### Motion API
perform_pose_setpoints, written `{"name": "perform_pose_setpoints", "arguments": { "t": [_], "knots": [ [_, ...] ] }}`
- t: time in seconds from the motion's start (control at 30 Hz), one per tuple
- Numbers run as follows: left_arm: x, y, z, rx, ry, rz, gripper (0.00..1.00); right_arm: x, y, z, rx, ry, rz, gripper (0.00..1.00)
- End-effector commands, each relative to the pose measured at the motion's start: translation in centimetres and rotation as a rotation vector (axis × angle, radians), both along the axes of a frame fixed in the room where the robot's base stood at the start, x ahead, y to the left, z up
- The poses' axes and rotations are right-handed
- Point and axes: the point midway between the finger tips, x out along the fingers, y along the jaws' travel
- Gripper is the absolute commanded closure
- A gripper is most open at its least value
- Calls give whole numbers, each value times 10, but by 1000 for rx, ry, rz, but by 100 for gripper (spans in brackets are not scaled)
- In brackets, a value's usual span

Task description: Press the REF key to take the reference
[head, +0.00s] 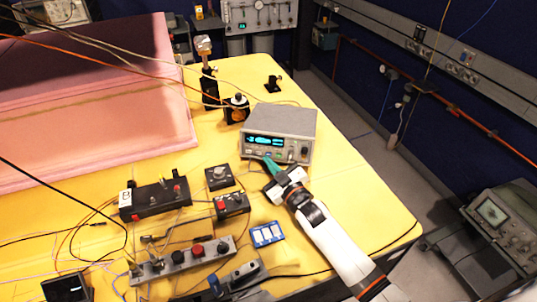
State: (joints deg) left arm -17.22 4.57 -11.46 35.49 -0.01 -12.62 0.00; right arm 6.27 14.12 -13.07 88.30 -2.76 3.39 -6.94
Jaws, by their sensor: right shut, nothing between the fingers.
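A grey bench instrument (283,122) with a lit cyan display (264,140) stands on the yellow table, its front panel facing me. Small keys and knobs sit along the lower part of the panel. Their labels are too small to read, so I cannot tell which is the REF key. My right gripper (270,162) is shut and empty, its green fingertips at the lower left of the panel, covering part of it. I cannot tell whether the tips touch the panel. My left gripper is not in view.
Small control boxes (219,178), a black device (155,199), a grey strip with knobs (184,258) and a blue-and-white block (267,234) lie left of my right arm. Pink foam (100,115) fills the upper left. Cables cross the table (345,190), whose right side is fairly clear.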

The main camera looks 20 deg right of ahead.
Motion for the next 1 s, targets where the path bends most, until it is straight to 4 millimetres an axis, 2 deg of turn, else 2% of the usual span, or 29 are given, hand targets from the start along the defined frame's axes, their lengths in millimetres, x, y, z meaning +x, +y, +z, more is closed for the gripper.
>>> {"name": "perform_pose_setpoints", "arguments": {
  "t": [0.6, 1.0],
  "knots": [
    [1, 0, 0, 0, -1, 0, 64, 0, 0, 0, 0, 0, 0, 100],
    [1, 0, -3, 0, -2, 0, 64, 7, -4, -1, 0, 0, 0, 100]
  ]
}}
